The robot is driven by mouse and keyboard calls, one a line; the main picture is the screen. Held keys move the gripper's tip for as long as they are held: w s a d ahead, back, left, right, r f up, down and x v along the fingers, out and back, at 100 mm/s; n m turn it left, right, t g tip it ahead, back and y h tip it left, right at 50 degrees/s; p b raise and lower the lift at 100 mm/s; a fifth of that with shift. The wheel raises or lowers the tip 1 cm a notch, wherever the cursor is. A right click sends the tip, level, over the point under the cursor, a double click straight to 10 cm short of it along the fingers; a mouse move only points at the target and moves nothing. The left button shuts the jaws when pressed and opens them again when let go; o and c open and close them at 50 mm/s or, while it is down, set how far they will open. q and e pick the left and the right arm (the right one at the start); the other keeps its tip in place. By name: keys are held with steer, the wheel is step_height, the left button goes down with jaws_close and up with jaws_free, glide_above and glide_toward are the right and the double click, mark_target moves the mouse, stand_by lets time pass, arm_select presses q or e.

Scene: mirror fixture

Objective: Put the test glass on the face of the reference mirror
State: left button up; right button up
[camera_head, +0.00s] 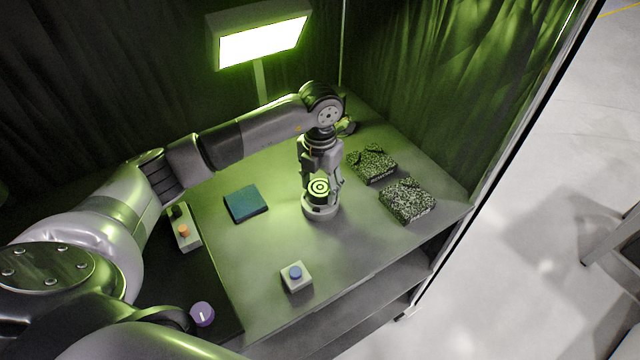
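A small dark round piece with green and black rings on its top (319,186), which looks like the test glass, is at a round grey mount (321,211) in the middle of the bench. The mount looks like the holder of the reference mirror; the mirror's face is hidden. My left gripper (321,190) points down over the mount, with a finger on either side of the ringed piece. I cannot tell whether the fingers touch it, nor whether the piece rests on the mirror. My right gripper is not in view.
A bright lamp (262,42) stands behind the bench (245,285). A teal block (245,203) lies left of the mount, two speckled packets (407,200) right. A blue-button box (296,277), an orange-button box (185,229) and a purple knob (202,313) are nearer. Dark curtains enclose the back.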

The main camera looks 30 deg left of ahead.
mark_target(320, 187)
arm_select(q)
steer(key=o, duration=0.4)
steer(key=shift+r, duration=0.1)
steer(key=shift+r, duration=0.2)
steer(key=shift+r+b, duration=1.45)
steer(key=shift+r, duration=4.4)
